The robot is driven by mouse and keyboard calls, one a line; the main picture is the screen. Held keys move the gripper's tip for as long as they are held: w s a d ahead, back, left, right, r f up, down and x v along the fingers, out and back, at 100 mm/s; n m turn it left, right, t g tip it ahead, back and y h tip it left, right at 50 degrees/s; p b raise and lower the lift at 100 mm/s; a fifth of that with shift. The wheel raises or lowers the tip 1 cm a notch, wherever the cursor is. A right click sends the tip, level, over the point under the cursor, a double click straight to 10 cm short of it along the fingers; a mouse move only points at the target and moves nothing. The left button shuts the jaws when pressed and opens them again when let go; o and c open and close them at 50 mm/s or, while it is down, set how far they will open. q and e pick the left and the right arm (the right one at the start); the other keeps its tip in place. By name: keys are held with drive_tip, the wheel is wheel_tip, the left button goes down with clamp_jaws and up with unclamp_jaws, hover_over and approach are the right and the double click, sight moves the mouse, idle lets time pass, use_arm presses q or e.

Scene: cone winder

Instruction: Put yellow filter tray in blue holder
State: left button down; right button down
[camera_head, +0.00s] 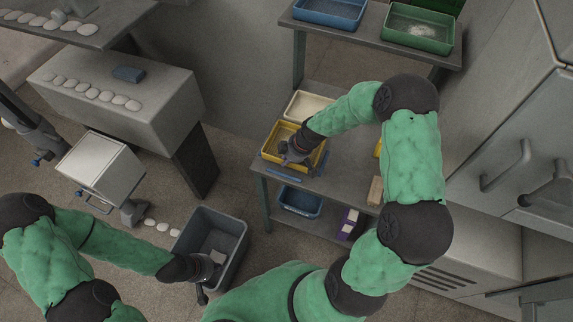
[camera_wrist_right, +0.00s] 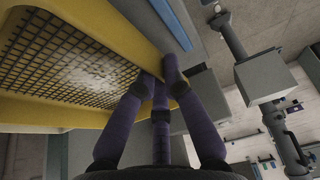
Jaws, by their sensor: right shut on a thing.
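The yellow filter tray (camera_head: 276,149) is at the grey table's left end in the head view. Its dark mesh with pale powder fills the upper left of the wrist view (camera_wrist_right: 70,60). My right gripper (camera_head: 297,150) is shut on the tray's near wall; its purple fingers (camera_wrist_right: 162,82) meet that wall in the wrist view. A blue bar-shaped piece (camera_head: 286,174), possibly part of the blue holder, lies along the table's front edge, just in front of the tray. It also shows in the wrist view (camera_wrist_right: 170,24). My left gripper (camera_head: 204,290) hangs by a grey bin; its fingers are unclear.
A cream tray (camera_head: 309,104) stands behind the yellow one. A blue bin (camera_head: 300,202) and a purple box (camera_head: 347,224) are on the lower shelf. The grey bin (camera_head: 232,222) stands on the floor. Blue (camera_head: 330,10) and green (camera_head: 418,38) trays sit on the back table.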

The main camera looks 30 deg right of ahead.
drive_tip(key=shift+f+b, duration=0.3)
drive_tip(key=shift+f, duration=1.2)
drive_tip(key=shift+f, duration=0.1)
drive_tip(key=c, duration=1.4)
unclamp_jaws()
drive_tip(key=shift+o, duration=0.2)
